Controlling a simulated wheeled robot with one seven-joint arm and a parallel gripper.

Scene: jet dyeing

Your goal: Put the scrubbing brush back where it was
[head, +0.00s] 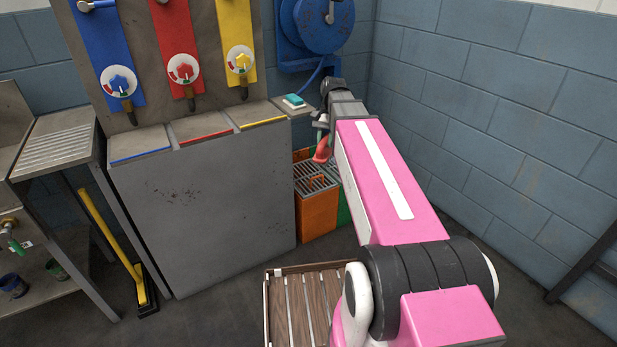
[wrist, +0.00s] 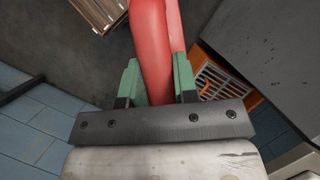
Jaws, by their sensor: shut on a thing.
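My gripper (head: 322,124) is at the end of my outstretched arm, in front of the far corner. In the wrist view its green fingers (wrist: 158,82) are shut on a long, rounded red thing, which I take to be the scrubbing brush (wrist: 150,40). The brush also shows in the head view as a small red shape (head: 321,151) hanging below the fingers, above the orange crate (head: 317,217). Its bristles cannot be made out. It is held in the air and most of it is hidden behind my arm in the head view.
A small shelf (head: 307,109) with a teal block (head: 293,101) is left of my gripper. A green crate (head: 344,212) stands beside the orange one. A slatted wooden crate (head: 285,303) is on the floor, the grey cabinet (head: 205,215) left, a blue hose reel (head: 322,22) above.

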